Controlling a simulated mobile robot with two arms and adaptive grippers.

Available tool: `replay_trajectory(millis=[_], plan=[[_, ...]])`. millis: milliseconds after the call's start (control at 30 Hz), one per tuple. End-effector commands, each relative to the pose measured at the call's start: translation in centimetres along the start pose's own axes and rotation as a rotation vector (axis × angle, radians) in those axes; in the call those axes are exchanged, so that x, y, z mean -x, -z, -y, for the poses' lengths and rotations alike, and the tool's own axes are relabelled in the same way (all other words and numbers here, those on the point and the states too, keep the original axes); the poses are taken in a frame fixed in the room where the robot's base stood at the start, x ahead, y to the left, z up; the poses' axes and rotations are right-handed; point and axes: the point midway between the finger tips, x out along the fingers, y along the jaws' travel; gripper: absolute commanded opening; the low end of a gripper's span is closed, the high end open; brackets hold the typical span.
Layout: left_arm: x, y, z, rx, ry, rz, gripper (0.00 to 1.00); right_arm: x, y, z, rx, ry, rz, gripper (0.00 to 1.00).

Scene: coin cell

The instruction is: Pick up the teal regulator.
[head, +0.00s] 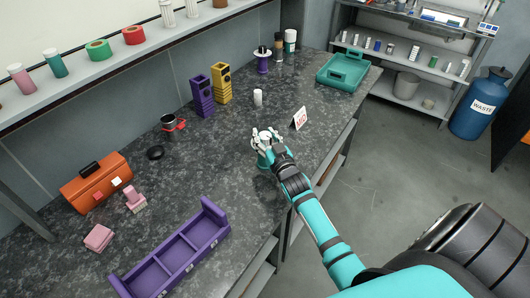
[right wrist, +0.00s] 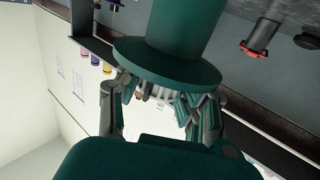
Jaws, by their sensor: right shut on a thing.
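The teal regulator (head: 263,161) is at the right part of the dark counter, at my right gripper (head: 266,141). In the right wrist view the regulator (right wrist: 180,38) shows as a teal cylinder with a wide round flange. The fingers of the right gripper (right wrist: 160,95) are on both sides below the flange, shut on it. The gripper hides part of the regulator, and I cannot tell whether its base touches the counter. My left gripper is not in view.
A white sign (head: 299,118) and a small white cylinder (head: 258,98) stand behind the gripper. A purple divided tray (head: 174,262) lies front left, an orange box (head: 96,183) far left, and a teal tray (head: 343,70) back right. The counter's front edge (head: 300,205) is close by.

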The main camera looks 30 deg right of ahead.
Motion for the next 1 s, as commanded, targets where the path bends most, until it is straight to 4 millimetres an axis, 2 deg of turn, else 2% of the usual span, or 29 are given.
replay_trajectory(millis=[33,200,1000], plan=[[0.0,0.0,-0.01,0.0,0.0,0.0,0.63,0.01,-0.01,0.0,0.0,0.0,0.0,0.21],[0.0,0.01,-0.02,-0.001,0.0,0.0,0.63,0.02,-0.01,0.0,0.0,0.0,0.0,0.0],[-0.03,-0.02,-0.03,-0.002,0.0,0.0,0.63,-0.02,0.38,-0.01,0.001,0.0,-0.003,0.0]])
